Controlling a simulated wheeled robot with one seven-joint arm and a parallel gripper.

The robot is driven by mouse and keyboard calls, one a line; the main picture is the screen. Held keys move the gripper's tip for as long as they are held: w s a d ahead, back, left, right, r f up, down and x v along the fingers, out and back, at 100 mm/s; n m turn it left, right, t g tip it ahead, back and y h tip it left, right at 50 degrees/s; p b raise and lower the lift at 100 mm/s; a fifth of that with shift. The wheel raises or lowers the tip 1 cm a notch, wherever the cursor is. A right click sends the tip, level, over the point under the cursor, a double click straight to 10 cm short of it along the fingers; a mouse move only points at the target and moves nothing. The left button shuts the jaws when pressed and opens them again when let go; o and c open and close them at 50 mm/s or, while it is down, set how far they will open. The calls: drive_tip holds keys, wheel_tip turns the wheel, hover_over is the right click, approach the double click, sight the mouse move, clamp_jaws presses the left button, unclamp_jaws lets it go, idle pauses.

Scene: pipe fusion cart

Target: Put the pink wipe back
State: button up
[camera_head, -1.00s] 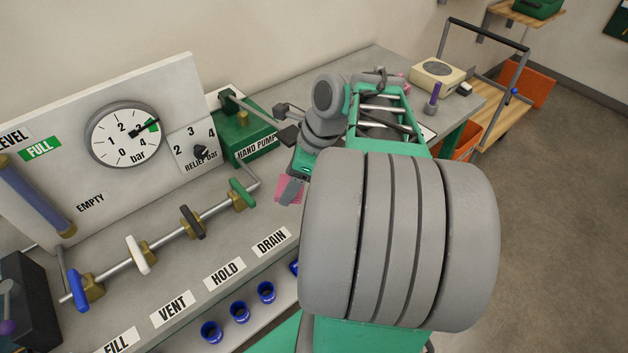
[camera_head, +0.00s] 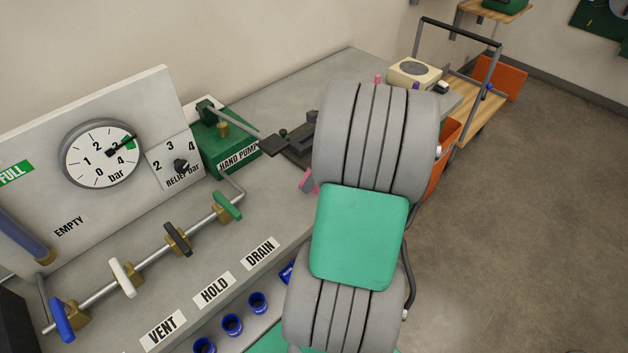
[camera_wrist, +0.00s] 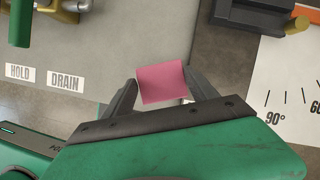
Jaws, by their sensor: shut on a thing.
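The pink wipe (camera_wrist: 161,83) is a small flat square between the fingertips of my gripper (camera_wrist: 160,88) in the wrist view. My gripper is shut on it and holds it over the grey bench top. In the head view only a sliver of the pink wipe (camera_head: 308,181) shows at the left side of my arm. My arm hides the gripper fingers there. I cannot tell how high the wipe is above the bench.
A green hand pump (camera_head: 226,140) and a dark fixture (camera_head: 295,146) stand on the bench (camera_head: 270,105). A valve pipe (camera_head: 148,256) runs along the left. A cream device (camera_head: 414,73) sits at the far end. A trolley (camera_head: 470,95) stands beyond, with clear floor at right.

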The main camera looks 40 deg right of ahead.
drive_tip(key=shift+a+f, duration=0.1)
drive_tip(key=shift+f, duration=1.25)
drive_tip(key=shift+f, duration=0.45)
drive_tip(key=o, duration=1.2)
drive_tip(key=shift+r, duration=0.1)
drive_tip(key=shift+r, duration=0.25)
drive_tip(key=v, duration=1.2)
drive_tip(key=shift+r, duration=0.15)
